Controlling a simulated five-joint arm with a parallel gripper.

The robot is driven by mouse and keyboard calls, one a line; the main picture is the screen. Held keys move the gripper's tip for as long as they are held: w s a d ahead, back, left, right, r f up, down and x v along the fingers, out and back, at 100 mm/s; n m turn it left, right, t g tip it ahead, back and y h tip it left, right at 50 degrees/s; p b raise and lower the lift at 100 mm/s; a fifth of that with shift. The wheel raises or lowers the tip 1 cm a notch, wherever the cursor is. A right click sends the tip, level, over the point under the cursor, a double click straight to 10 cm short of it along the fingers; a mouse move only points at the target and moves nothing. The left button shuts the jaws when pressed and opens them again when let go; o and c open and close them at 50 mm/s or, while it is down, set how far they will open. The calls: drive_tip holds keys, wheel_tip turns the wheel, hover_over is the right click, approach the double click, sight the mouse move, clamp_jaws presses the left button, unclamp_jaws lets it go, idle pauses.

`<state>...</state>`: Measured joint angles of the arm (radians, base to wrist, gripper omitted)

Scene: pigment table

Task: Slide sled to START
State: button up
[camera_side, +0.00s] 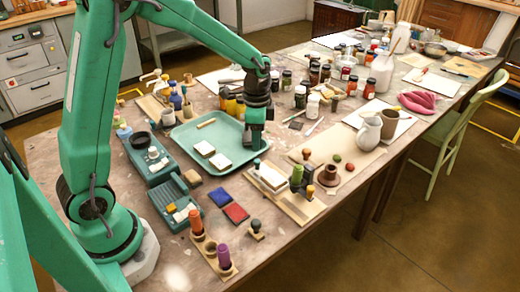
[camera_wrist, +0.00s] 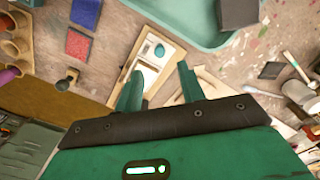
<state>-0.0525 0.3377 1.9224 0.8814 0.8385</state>
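The sled appears to be the pale block (camera_side: 270,178) lying in a long wooden track board (camera_side: 293,205), with a small teal knob (camera_side: 257,162) at its far end. In the wrist view the sled (camera_wrist: 149,77) shows in its wooden frame, and the teal knob stands just beyond my fingertips. My gripper (camera_wrist: 160,80) is open and empty, its two green fingers spread to either side of the sled in that view. In the side view my gripper (camera_side: 256,141) hangs above the tray's right part, behind the knob. No START mark is legible.
A teal tray (camera_side: 187,145) with pale blocks lies left of the track. Blue (camera_side: 219,197) and red pads (camera_side: 236,213) lie nearer the front. Several jars crowd behind.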

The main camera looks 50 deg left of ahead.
sight(257, 161)
drive_tip(key=shift+f, duration=3.55)
clamp_jaws()
